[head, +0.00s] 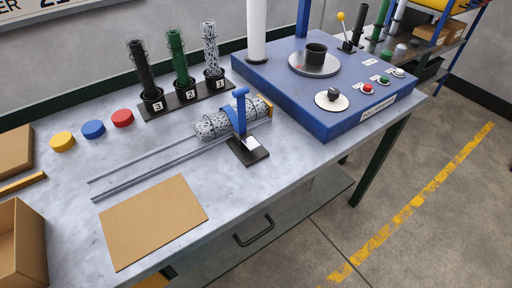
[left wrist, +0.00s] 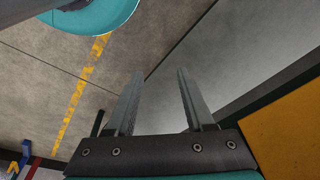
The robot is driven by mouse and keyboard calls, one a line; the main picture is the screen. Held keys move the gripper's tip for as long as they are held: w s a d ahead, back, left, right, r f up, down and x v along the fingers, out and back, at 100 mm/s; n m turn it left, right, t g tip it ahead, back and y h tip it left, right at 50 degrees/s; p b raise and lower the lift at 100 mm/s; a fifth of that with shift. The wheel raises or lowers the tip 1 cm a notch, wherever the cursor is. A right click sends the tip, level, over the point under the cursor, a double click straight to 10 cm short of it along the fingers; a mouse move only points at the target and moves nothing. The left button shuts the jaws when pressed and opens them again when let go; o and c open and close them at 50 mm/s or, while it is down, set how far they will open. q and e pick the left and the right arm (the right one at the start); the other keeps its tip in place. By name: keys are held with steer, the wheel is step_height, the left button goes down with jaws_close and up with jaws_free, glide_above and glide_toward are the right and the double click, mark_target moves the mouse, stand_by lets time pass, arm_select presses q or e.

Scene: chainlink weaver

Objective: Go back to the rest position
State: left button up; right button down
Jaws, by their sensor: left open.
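My left gripper (left wrist: 160,108) shows in the left wrist view, with its two fingers spread apart and nothing between them. Neither gripper is in the head view, and my right gripper shows in no view. The workbench (head: 75,185) fills much of the head view. A speckled mesh roll (head: 215,125) lies at the upper end of two rails, beside a blue upright lever on a black base (head: 257,156).
A blue machine (head: 335,105) stands at the back right. A black rack (head: 180,108) holds three coils. Yellow, blue and red caps (head: 93,129), a brown board (head: 153,221) and a cardboard box (head: 20,240) are on the left. Floor with a yellow line (head: 415,200) is clear at right.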

arm_select(q)
steer(key=s+a+f+g, duration=0.1)
steer(key=s+a+f, duration=0.1)
steer(key=s+f, duration=1.1)
steer(key=shift+s+a+b, duration=0.3)
steer(key=shift+s, duration=0.55)
